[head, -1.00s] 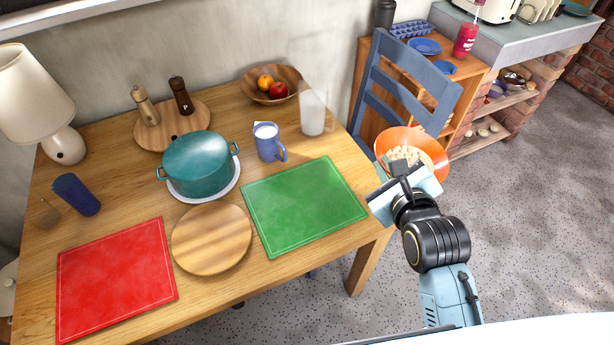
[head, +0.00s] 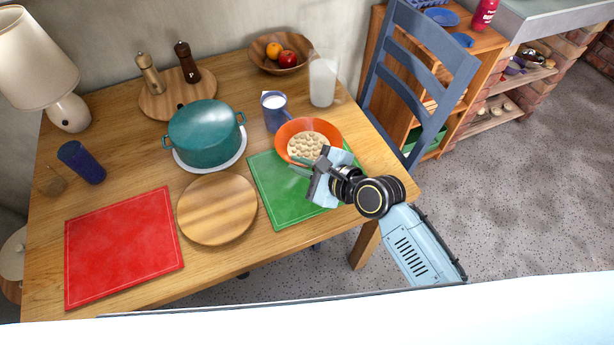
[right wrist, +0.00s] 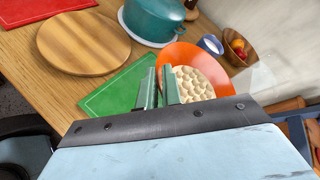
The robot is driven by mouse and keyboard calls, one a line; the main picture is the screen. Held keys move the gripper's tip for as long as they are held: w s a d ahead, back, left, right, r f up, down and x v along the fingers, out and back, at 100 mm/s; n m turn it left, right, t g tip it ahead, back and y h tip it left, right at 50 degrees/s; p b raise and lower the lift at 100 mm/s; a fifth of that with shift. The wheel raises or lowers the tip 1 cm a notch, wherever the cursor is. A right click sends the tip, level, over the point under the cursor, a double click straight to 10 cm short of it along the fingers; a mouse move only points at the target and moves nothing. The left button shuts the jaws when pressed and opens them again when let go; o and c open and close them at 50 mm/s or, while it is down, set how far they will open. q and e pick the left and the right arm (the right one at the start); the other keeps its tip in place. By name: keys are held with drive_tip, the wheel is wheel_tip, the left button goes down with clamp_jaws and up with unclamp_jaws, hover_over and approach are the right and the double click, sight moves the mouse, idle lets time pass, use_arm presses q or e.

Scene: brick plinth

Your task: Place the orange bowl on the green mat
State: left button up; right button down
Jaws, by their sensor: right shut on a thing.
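The orange bowl (head: 334,129) holds pale round pieces and is over the back part of the green mat (head: 276,200). My right gripper (head: 312,170) is shut on the bowl's near rim. In the right wrist view the fingers (right wrist: 158,88) meet the near edge of the orange bowl (right wrist: 178,52), and the green mat (right wrist: 108,98) shows to the left of them. I cannot tell whether the bowl touches the mat or hangs just above it. The bowl and my right arm hide part of the mat. My left gripper is not in view.
A blue mug (head: 274,112) stands close behind the bowl, left of a clear glass (head: 322,82). A teal pot (head: 206,134), a round wooden board (head: 217,209) and a red mat (head: 122,246) lie to the left. A blue chair (head: 418,75) stands at the table's right side.

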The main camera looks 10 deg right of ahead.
wheel_tip(320, 180, down, 6)
drive_tip(key=shift+r+b, duration=0.1)
drive_tip(key=shift+b, duration=0.95)
wheel_tip(320, 180, down, 4)
drive_tip(key=shift+r+b, duration=0.2)
drive_tip(key=shift+b, duration=0.65)
drive_tip(key=c, duration=1.6)
unclamp_jaws()
drive_tip(key=shift+o, duration=0.2)
drive_tip(key=p+v, duration=0.2)
drive_tip(key=v, duration=0.9)
drive_tip(key=shift+s+d+r, duration=0.3)
drive_tip(key=shift+s+d, duration=0.05)
drive_tip(key=shift+s, duration=0.05)
